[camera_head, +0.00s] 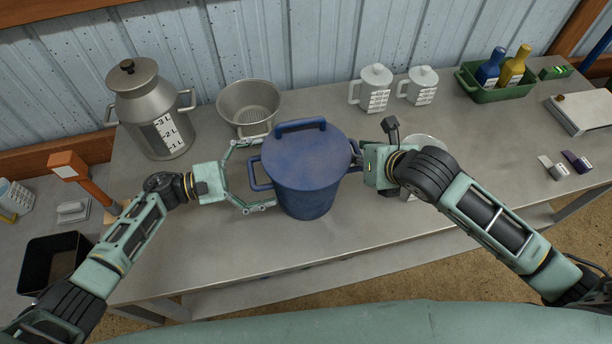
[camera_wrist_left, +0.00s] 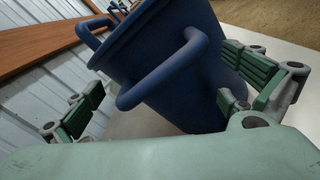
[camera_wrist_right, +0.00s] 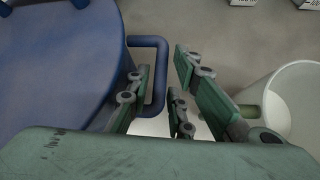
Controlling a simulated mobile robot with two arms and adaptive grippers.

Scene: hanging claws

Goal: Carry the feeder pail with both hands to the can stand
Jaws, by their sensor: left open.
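The blue feeder pail (camera_head: 305,165) stands upright on the grey metal table, with a lid, a top handle and side handles. My left gripper (camera_head: 262,174) is open at the pail's left side. Its fingers are spread wide on either side of the left handle (camera_wrist_left: 165,75), with no grip on it visible. My right gripper (camera_wrist_right: 162,68) is at the pail's right side. Its fingers are apart, with the right handle (camera_wrist_right: 160,45) between them; one finger partly covers the handle. In the head view the right fingertips are largely hidden. I cannot identify a can stand.
A metal milk can (camera_head: 152,108) and a strainer bowl (camera_head: 248,103) stand behind left. A pale vessel (camera_wrist_right: 292,110) sits close to my right gripper. White jugs (camera_head: 372,90) and a green bottle tray (camera_head: 505,90) stand at the back.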

